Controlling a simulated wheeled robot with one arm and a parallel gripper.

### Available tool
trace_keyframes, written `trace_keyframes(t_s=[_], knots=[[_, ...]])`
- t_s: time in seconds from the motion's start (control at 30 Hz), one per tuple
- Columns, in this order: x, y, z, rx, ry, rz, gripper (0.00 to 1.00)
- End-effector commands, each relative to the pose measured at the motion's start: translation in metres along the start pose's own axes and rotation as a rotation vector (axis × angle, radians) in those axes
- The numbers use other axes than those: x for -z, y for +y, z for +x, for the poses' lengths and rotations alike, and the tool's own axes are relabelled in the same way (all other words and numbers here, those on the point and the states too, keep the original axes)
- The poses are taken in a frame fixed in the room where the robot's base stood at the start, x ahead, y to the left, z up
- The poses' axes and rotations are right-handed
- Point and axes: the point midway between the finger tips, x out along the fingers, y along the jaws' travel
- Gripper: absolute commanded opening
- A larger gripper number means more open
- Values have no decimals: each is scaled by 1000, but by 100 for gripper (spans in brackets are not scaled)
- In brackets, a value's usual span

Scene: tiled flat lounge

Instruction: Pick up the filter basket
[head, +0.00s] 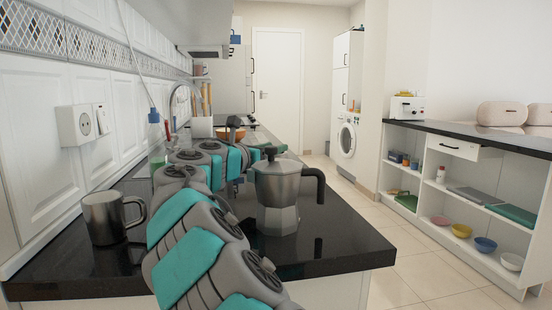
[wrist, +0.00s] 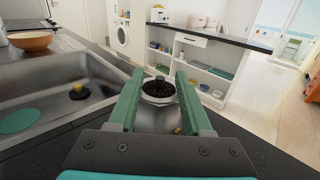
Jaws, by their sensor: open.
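In the wrist view, a round pale-rimmed filter basket (wrist: 158,99) filled with dark grounds sits on a silvery metal body, apparently a moka pot base (wrist: 150,120). My gripper (wrist: 160,75) is open, with one green finger on each side of the basket. I cannot tell whether either finger touches it. In the head view my teal and grey arm reaches over the black counter, and the basket is not clearly visible there. A grey metal moka pot (head: 278,190) with a black handle stands upright on the counter, right of my arm.
A metal mug (head: 104,220) stands left of my arm. The sink (wrist: 60,90) is left of my gripper, with a small black and yellow thing (wrist: 77,92) inside. An orange bowl (wrist: 30,40) stands beyond it. The counter (head: 340,235) ends at the right, above open floor.

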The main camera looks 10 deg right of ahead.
Motion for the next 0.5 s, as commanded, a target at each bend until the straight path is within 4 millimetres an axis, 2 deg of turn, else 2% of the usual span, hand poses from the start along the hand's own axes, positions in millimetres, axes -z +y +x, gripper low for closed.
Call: trace_keyframes(t_s=[0.03, 0.13, 0.37, 0.5], knots=[[1, 0, 9, 1, 2, 1, 50], [1, 0, 18, -1, 2, 1, 50], [0, 0, 19, 0, 1, 2, 48], [0, 0, 19, 0, 1, 2, 33]])
